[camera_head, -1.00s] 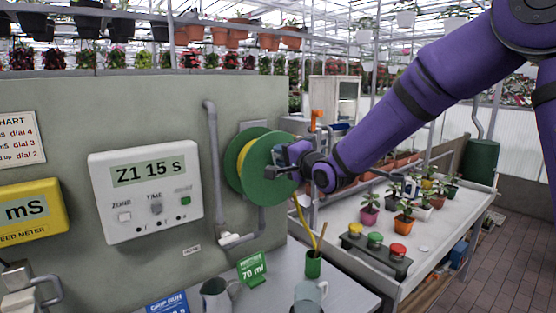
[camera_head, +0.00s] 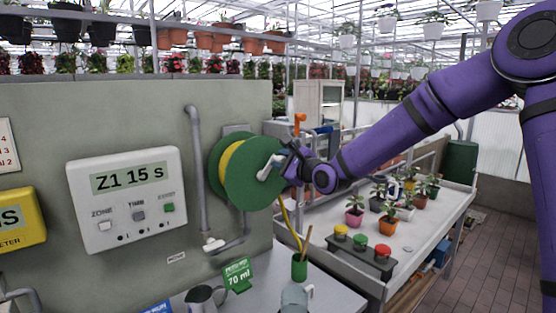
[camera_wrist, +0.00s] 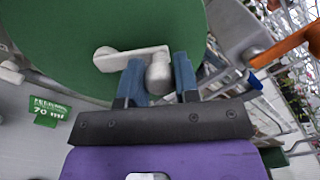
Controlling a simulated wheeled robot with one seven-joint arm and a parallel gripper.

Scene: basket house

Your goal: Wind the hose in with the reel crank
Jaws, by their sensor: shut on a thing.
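The hose reel is mounted on the grey-green wall in the head view, with a green round side plate (camera_head: 250,178) and yellow hose (camera_head: 229,165) wound behind it. The yellow hose also hangs down from the reel towards the bench. The light grey crank (camera_wrist: 133,58) lies across the green plate in the wrist view, with its knob (camera_wrist: 159,74) towards me. My gripper (camera_head: 280,165) is at the reel's face. In the wrist view its blue fingers (camera_wrist: 160,80) stand on either side of the crank knob, shut on it.
A timer panel (camera_head: 128,198) reading "Z1 15 s" is on the wall to the left. A grey pipe (camera_head: 197,165) runs beside the reel. Below stand a green cup (camera_head: 299,267) with sticks and a 70 ml sign (camera_head: 238,274). A plant bench (camera_head: 405,250) is at right.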

